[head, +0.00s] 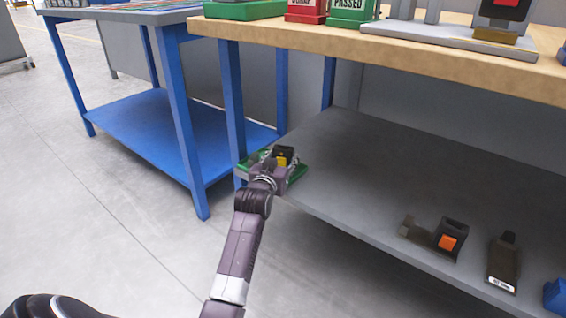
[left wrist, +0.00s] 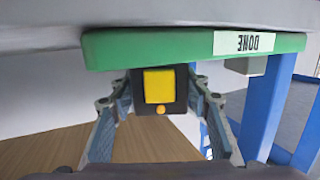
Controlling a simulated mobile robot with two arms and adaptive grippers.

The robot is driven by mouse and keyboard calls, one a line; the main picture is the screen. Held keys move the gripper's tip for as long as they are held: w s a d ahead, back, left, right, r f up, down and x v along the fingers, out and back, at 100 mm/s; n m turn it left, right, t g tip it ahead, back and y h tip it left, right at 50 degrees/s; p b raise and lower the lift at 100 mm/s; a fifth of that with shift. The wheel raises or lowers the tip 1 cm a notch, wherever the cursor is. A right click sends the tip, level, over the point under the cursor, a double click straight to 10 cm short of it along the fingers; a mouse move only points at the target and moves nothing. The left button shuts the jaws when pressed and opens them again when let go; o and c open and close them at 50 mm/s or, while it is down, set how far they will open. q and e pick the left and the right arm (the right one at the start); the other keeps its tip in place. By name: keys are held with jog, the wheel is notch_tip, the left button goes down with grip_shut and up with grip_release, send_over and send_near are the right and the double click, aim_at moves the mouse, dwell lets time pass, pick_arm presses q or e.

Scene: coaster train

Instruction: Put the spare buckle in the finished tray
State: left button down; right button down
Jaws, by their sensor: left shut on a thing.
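My left gripper (head: 277,164) is shut on a black buckle with a yellow button (head: 284,156), at the left end of the lower shelf. The buckle also shows between the fingers in the left wrist view (left wrist: 159,90), which is upside down. A green tray (head: 299,174) lies on the shelf there, partly hidden by my gripper; its wall, labelled DONE, shows in the left wrist view (left wrist: 150,48). The buckle is at or above the tray's rim; I cannot tell whether it touches. My right gripper is not in view.
The grey lower shelf (head: 365,180) is clear in the middle. A buckle with an orange button (head: 447,241), a dark flat part (head: 503,263) and a blue bin (head: 555,296) are at right. The wooden bench top (head: 400,64) overhangs it. A blue table (head: 140,125) stands left.

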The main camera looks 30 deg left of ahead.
pick_arm(q)
jog(key=shift+r, duration=0.15)
jog(key=c, duration=1.5)
grip_release()
jog(key=shift+f, duration=0.3)
jog(key=o, duration=0.4)
